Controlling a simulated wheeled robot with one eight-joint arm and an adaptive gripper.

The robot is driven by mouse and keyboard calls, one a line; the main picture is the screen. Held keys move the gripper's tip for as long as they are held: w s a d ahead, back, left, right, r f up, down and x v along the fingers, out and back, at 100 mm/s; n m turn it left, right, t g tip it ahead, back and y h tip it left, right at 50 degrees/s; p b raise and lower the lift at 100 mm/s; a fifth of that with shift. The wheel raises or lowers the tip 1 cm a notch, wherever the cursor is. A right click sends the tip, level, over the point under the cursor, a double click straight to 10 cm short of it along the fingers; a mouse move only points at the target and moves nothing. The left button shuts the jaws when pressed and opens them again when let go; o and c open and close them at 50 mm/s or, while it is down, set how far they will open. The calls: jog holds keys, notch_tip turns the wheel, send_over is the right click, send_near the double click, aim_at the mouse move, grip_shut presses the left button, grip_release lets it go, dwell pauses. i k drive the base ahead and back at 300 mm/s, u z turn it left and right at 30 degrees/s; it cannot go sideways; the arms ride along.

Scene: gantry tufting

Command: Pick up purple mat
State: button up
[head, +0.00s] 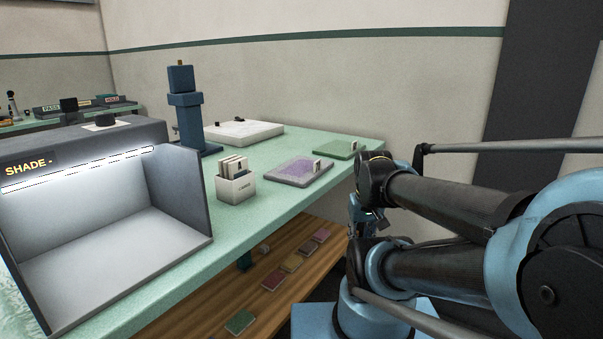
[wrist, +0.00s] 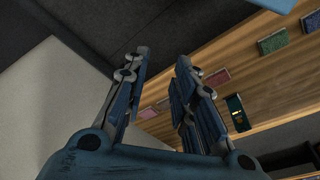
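A purple mat (head: 297,168) with a grey border lies flat on the green tabletop, with a small white tag standing at its right edge. My gripper (head: 372,216) is partly hidden by my arm, right of the table's edge and lower in the picture than the mat. In the wrist view my gripper (wrist: 162,58) has its two fingers apart with nothing held between them. The wrist view shows no large purple mat. Small coloured swatches, including a red one (wrist: 218,77) and a green one (wrist: 272,42), lie on a wooden shelf beyond the fingers.
A green mat (head: 343,149) with a tag lies behind the purple mat. A white card box (head: 236,186) stands left of it. A white slab (head: 243,130), a blue post (head: 186,115) and a grey shade booth (head: 110,255) occupy the table. The wooden shelf (head: 215,306) is below.

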aim_at(300, 171)
jog(key=k, duration=0.5)
jog(key=u, duration=1.35)
jog(key=k, duration=1.15)
jog(key=z, duration=0.8)
jog(key=i, duration=1.05)
jog(key=u, duration=0.05)
